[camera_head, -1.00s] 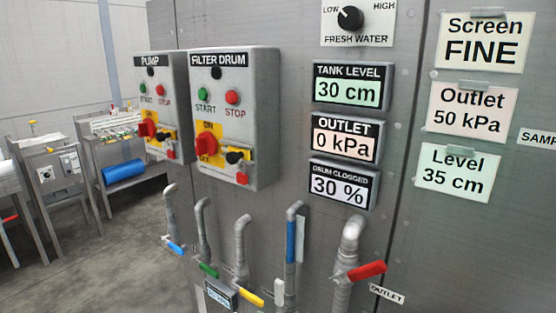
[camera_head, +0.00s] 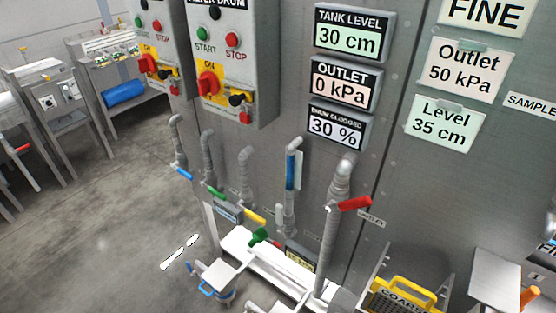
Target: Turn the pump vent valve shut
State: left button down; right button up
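Several lever valves sit on pipes along the grey panel. They have a blue lever (camera_head: 182,174), a green lever (camera_head: 216,193), a yellow lever (camera_head: 255,217) and a red lever (camera_head: 355,204). Lower down are a dark green handle (camera_head: 259,236) near the white base and a small blue handle (camera_head: 207,288) on a pump-like unit at floor level. No readable label shows which one is the pump vent valve. The red lever is about level, tilting slightly up to the right. Neither of my grippers is in view.
The filter drum control box (camera_head: 233,75) and the displays, such as the tank level display (camera_head: 350,35), are on the panel. A yellow-handled coarse screen (camera_head: 400,291) stands at lower right. Benches with a blue roll (camera_head: 123,93) stand at left. The grey floor (camera_head: 90,230) is mostly open.

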aim_at(279, 207)
jog(key=j+z, duration=0.15)
jog(key=z, duration=1.1)
jog(key=j+z, duration=0.3)
jog(key=j, duration=0.15)
jog(key=j+z, duration=0.25)
jog(key=j, duration=0.2)
jog(key=k+j+z, duration=0.15)
jog(key=j+z, duration=0.15)
jog(key=k+j+z, duration=0.25)
jog(key=j, duration=0.3)
jog(key=j+z, duration=0.3)
jog(key=k+j, duration=0.05)
jog(key=j, duration=0.05)
